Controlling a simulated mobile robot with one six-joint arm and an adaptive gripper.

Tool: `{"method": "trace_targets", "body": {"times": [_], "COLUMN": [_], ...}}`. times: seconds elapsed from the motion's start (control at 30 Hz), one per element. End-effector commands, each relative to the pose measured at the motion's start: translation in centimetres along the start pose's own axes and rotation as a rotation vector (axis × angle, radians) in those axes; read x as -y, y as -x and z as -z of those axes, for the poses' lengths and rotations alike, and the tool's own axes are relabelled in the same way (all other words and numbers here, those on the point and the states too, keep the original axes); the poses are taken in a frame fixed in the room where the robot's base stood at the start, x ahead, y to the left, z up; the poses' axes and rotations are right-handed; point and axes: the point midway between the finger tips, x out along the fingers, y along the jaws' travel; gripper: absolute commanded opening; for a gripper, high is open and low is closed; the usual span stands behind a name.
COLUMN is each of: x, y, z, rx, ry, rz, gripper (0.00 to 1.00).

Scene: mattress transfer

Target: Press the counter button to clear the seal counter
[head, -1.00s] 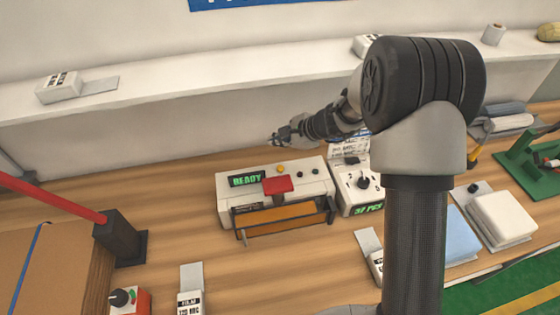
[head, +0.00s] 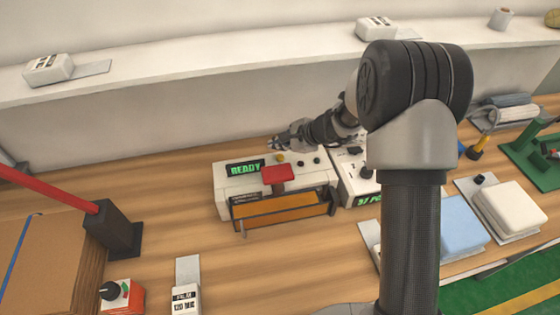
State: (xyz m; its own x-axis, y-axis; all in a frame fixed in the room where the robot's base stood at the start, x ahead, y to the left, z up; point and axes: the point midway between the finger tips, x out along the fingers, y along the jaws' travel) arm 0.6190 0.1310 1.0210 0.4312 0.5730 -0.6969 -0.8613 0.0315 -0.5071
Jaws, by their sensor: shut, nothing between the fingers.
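The white sealer (head: 229,188) stands on the bench with a green READY display (head: 245,169), a red handle pad (head: 278,174) and an orange front bar. A small yellow button (head: 281,157) and two dark knobs sit on its top. My gripper (head: 273,145) is shut and empty, just above and behind the yellow button in the picture; I cannot tell whether it touches. To the right, a white unit (head: 350,185) has a dark knob and a green display (head: 368,199) starting with 37, partly hidden by my arm. Which button is the counter button is not labelled legibly.
A red bar on a dark post (head: 112,230) and a brown box (head: 45,262) stand at left. An orange-red control box (head: 124,293) is at the front. Folded blue (head: 463,224) and white (head: 511,209) pads lie right. A shelf (head: 200,66) runs behind.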

Motion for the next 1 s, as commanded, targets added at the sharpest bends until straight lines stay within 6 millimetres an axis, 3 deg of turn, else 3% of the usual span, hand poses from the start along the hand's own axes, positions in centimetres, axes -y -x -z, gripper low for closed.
{"method": "trace_targets", "body": {"times": [0.17,1.0], "x": [-0.96,-0.93], "y": [-1.32,-1.28], "z": [0.96,0.93], "rx": [0.000,0.000], "ry": [0.000,0.000], "rz": [0.000,0.000], "gripper": [0.00,0.00]}}
